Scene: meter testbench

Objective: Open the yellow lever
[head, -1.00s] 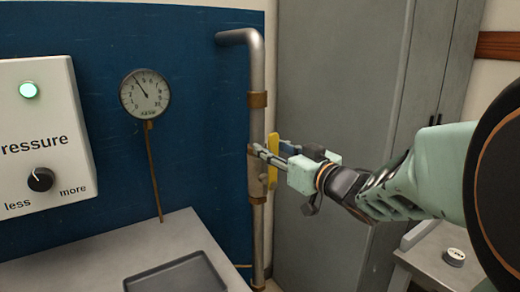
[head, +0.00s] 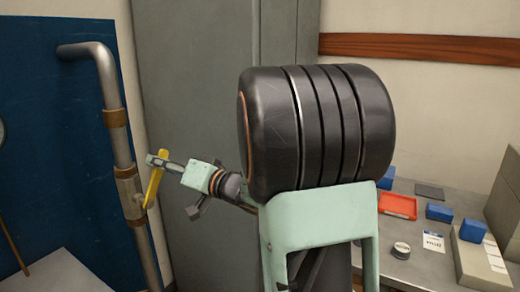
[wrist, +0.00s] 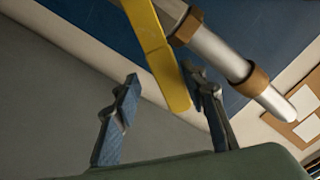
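The yellow lever (head: 154,187) is on a valve on the metal pipe (head: 124,162) in the head view. It slants across the pipe line at an angle. In the wrist view the lever (wrist: 158,55) comes down from the top, and its rounded end lies between my fingers, closer to the right one. My gripper (head: 158,161) is at the lever's upper part in the head view. Its two blue-padded fingers (wrist: 161,74) are apart in the wrist view. A gap shows between the left finger and the lever; contact on the right side cannot be told.
A blue panel (head: 50,180) stands behind the pipe and a grey cabinet (head: 185,70) behind my arm. On the right, a grey bench (head: 425,268) carries a red tray (head: 398,205), blue boxes (head: 440,213) and a small round item (head: 401,250).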

